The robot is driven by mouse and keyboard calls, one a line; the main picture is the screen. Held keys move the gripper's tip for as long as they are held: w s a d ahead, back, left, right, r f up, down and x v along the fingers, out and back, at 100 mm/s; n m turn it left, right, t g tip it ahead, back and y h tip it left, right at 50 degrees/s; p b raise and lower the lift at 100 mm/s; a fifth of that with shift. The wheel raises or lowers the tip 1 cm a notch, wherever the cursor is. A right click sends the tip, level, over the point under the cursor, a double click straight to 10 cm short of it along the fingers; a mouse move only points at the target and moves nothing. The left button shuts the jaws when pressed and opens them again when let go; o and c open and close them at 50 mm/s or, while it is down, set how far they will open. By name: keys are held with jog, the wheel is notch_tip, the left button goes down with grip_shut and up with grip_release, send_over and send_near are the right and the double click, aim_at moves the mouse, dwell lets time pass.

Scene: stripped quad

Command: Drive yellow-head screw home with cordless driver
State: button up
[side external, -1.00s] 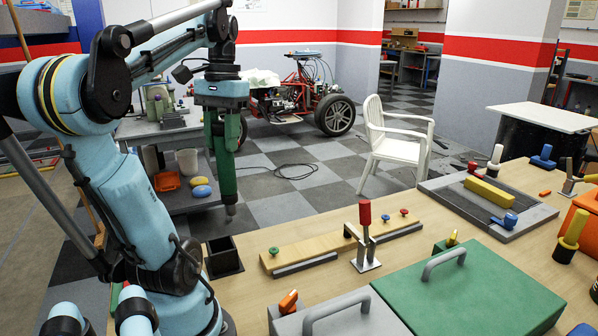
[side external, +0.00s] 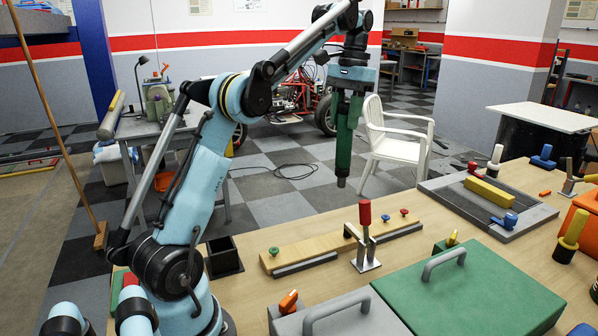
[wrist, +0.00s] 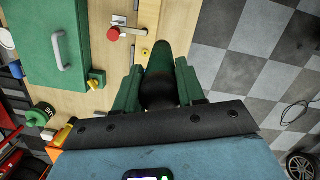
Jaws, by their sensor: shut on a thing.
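My gripper (side external: 349,98) points down, shut on the green cordless driver (side external: 343,150). The driver hangs upright with its grey tip down, seemingly above the far side of the bench. The wrist view shows the driver (wrist: 158,60) between the fingers (wrist: 158,88). On the wooden strip (side external: 316,246) stand a green-head screw (side external: 274,251), a blue-head screw (side external: 376,212) and a red-head screw (side external: 403,212). I cannot clearly make out a yellow-head screw; a small yellow spot (wrist: 145,52) beside the driver in the wrist view may be it.
A red-handled toggle clamp (side external: 365,238) stands at the strip's front edge. A green case (side external: 470,290) and a grey handled box (side external: 350,318) lie nearer. A black square bin (side external: 223,257) is left of the strip. A white chair (side external: 396,145) stands behind the bench.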

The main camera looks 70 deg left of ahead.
jog(key=w+d+f+m, duration=0.1)
jog(key=w+d+f, duration=0.1)
jog(key=w+d, duration=0.2)
jog(key=shift+w+d+f, duration=0.2)
jog(key=shift+w+f, duration=0.1)
jog(key=shift+w, duration=0.35)
jog(key=shift+f, duration=0.1)
notch_tip(320, 180, down, 6)
jog(key=shift+f, duration=0.15)
dwell(0.3)
jog(key=shift+f, duration=0.9)
dwell(2.4)
notch_tip(320, 180, up, 7)
dwell(1.0)
dwell(0.3)
